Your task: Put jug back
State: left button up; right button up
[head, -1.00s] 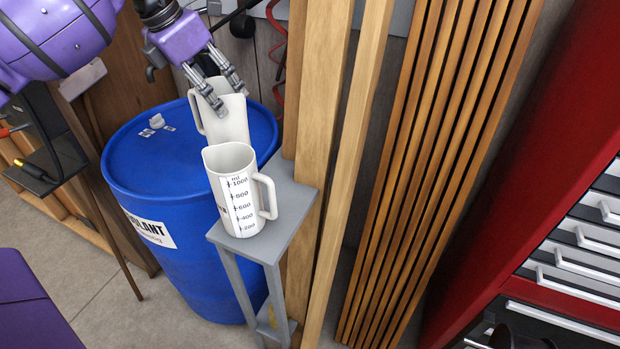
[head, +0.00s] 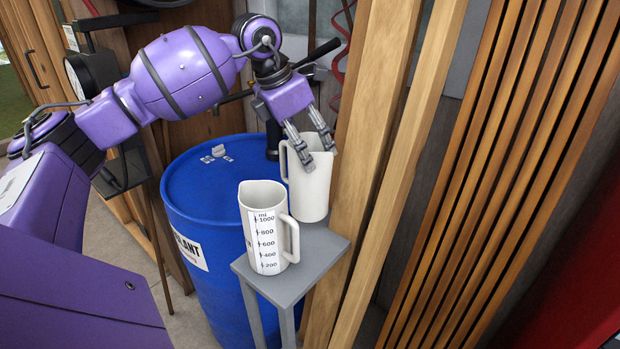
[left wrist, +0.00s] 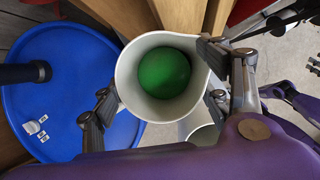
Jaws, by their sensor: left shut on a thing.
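My left gripper (head: 320,158) is shut on a plain white jug (head: 308,196), its fingers over the rim. The jug is upright, behind and right of a second white jug. Its base is partly hidden, so I cannot tell whether it touches the grey stand (head: 300,275). The left wrist view looks down into the held jug (left wrist: 130,85), between the fingers (left wrist: 155,85), with a round green area inside. The second jug (head: 265,235), with a printed ml scale, stands upright on the stand's front part; its rim partly shows in the wrist view (left wrist: 205,138).
A blue barrel (head: 200,195) stands left of and behind the stand, with small white items on its lid. Wooden boards (head: 375,150) rise close on the right of the held jug. A slatted wood panel (head: 500,150) is farther right.

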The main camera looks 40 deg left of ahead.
aim_at(302, 175)
pick_arm(q)
notch_tip(302, 175, down, 5)
dwell(0.5)
jog(key=shift+d+f, duration=0.1)
jog(key=shift+f, duration=0.1)
jog(key=o, duration=1.9)
jog(key=shift+f, duration=0.1)
jog(key=shift+c, duration=0.2)
jog(key=shift+o, duration=1.2)
